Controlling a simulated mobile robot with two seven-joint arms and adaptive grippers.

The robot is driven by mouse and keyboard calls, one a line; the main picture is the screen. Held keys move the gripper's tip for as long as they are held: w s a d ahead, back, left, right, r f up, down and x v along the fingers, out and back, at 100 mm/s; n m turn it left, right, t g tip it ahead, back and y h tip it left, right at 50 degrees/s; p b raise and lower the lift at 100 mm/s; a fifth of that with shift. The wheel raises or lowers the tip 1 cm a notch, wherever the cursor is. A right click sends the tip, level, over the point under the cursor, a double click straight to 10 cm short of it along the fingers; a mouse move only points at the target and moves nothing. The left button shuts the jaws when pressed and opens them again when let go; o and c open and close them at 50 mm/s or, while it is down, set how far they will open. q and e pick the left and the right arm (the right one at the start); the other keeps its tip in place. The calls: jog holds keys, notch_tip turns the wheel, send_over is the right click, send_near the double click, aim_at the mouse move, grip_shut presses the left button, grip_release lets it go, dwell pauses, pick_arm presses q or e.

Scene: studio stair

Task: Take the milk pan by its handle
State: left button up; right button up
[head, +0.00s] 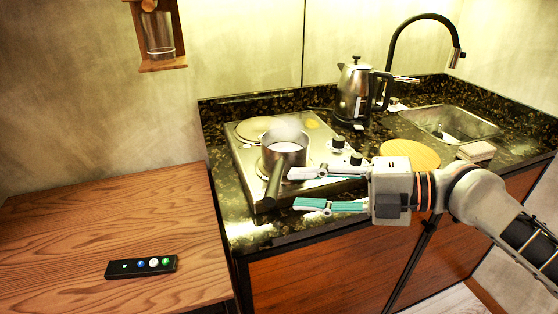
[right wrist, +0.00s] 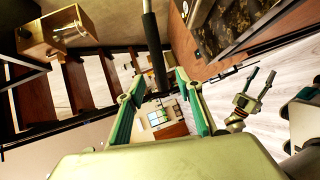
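The milk pan (head: 285,152) is a small steel pan with pale contents, standing on the hob. Its dark handle (head: 273,185) points toward the front edge. My right gripper (head: 294,188) is open just right of the handle, its two teal-padded fingers spread and their tips toward it. In the right wrist view, the black handle (right wrist: 155,45) runs down between the fingertips of the right gripper (right wrist: 159,76), with no finger visibly closed on it. My left gripper (right wrist: 257,78) shows at the right of that view, its fingers apart and empty; it is outside the head view.
The steel hob (head: 245,160) has knobs at its right. A kettle (head: 354,92), a round wooden board (head: 409,154) and a sink (head: 450,122) are farther right. A wooden table (head: 60,235) at left carries a black remote (head: 141,267).

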aim_at(278, 190)
jog(key=x, duration=0.1)
jog(key=p+x, duration=0.1)
jog(key=x, duration=0.3)
jog(key=shift+s+a+r, duration=0.1)
jog(key=shift+s+a, duration=0.1)
jog(key=shift+a, duration=0.2)
jog(key=shift+w+a+f, duration=0.2)
jog(key=shift+a+f, duration=0.05)
jog(key=shift+a, duration=0.25)
grip_shut()
jog(key=shift+r, duration=0.15)
